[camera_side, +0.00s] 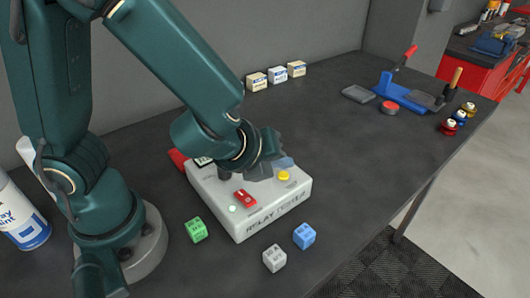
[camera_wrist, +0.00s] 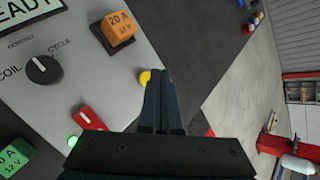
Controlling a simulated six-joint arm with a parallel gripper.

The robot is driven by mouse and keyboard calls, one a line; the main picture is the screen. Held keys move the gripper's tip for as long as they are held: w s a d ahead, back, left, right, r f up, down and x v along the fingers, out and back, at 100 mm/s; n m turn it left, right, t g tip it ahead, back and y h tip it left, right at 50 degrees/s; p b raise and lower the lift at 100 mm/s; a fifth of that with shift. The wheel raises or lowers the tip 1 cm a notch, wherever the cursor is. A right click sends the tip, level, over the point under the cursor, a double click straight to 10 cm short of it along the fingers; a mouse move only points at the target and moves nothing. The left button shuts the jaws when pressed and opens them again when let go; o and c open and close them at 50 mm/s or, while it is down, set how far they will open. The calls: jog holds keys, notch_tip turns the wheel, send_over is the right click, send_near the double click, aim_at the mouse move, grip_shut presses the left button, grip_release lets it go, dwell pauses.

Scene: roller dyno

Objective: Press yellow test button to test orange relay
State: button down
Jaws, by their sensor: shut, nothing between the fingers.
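The pale relay tester (camera_side: 240,222) sits on the dark bench. Its yellow test button (camera_side: 284,175) is on the top near the right end. In the wrist view the button (camera_wrist: 145,77) shows just left of my fingertips and is partly hidden by them. The orange relay (camera_wrist: 120,27), marked 20 A, sits in a dark socket on the tester; my gripper hides it in the side view. My gripper (camera_wrist: 162,73) is shut and empty, with its fingers over the panel close to the button. I cannot tell whether they touch it.
The tester also has a red switch (camera_side: 244,198), a knob (camera_wrist: 43,69), a lit green lamp (camera_wrist: 73,141) and a display ending in "EADY" (camera_wrist: 28,12). Green (camera_side: 195,230), grey (camera_side: 274,258) and blue (camera_side: 304,236) relays lie in front.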

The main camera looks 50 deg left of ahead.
jog(key=shift+f, duration=0.1)
jog(key=shift+f, duration=0.3)
jog(key=shift+f, duration=0.45)
dwell(0.5)
jog(key=shift+r, duration=0.85)
jog(key=shift+r, duration=2.55)
